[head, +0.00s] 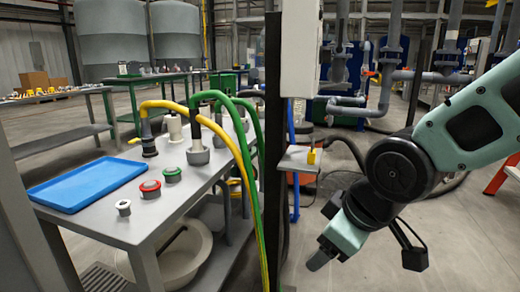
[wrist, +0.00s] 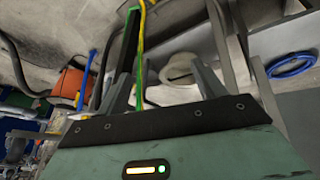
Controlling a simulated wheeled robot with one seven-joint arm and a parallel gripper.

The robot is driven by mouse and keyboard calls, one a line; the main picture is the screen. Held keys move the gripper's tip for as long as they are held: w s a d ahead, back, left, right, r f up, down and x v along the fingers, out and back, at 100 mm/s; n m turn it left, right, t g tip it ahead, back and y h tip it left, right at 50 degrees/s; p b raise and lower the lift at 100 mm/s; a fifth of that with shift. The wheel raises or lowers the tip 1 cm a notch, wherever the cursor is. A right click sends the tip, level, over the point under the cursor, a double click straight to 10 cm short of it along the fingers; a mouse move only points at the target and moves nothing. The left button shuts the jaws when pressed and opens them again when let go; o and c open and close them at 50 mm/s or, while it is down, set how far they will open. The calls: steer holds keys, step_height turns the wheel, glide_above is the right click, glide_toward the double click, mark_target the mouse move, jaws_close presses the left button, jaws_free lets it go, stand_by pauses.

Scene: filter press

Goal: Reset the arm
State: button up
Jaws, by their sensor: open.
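My arm reaches in from the right side of the head view, bent at the elbow and pointing down to the left. My gripper (head: 320,262) hangs over open floor, to the right of the dark post and apart from the workbench. In the wrist view the two fingers of my gripper (wrist: 165,82) stand apart with nothing held between them. Green and yellow hoses and a pale basin show beyond the fingers, not gripped.
The metal workbench (head: 100,222) at left holds a blue tray (head: 85,184), a red-ringed part (head: 150,189), a green-ringed part (head: 172,174) and hose fittings. A dark post (head: 273,150) and hanging green hose (head: 248,165) stand between bench and gripper. Floor around my gripper is clear.

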steer(key=s+d+f+m+g+h, duration=0.1)
steer(key=s+f+g, duration=0.1)
steer(key=s, duration=0.6)
steer(key=s+d+f+m+g+h, duration=0.1)
steer(key=s+f+g, duration=0.15)
steer(key=s, duration=0.55)
step_height(320, 180, up, 30)
steer(key=p, duration=2.9)
steer(key=shift+w+d+r, duration=0.15)
steer(key=shift+w+r, duration=0.05)
steer(key=shift+w, duration=0.05)
